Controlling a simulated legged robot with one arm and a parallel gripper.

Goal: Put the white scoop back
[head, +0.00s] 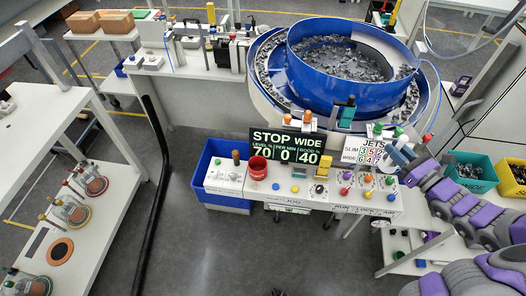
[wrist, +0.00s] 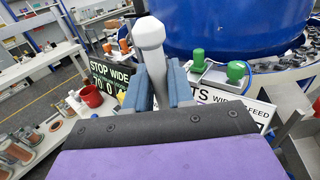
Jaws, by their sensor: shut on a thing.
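In the wrist view, a white piece with a rounded, wider head and a narrower shank (wrist: 150,42) stands upright between the blue fingers of my gripper (wrist: 153,88). I take it to be the white scoop; its lower end is hidden behind the gripper body. My gripper is shut on it. In the head view, my gripper (head: 403,156) is at the right end of the control panel, just above it and close to the JETS sign (head: 368,151). The scoop is too small there to make out clearly.
The blue bowl feeder (head: 300,62) full of dark parts stands behind the panel (head: 300,190). A red cup (head: 258,168) sits on the panel's left. A blue bin (head: 217,158) stands left. Teal (head: 484,165) and yellow (head: 508,186) bins are right. Open floor lies in front.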

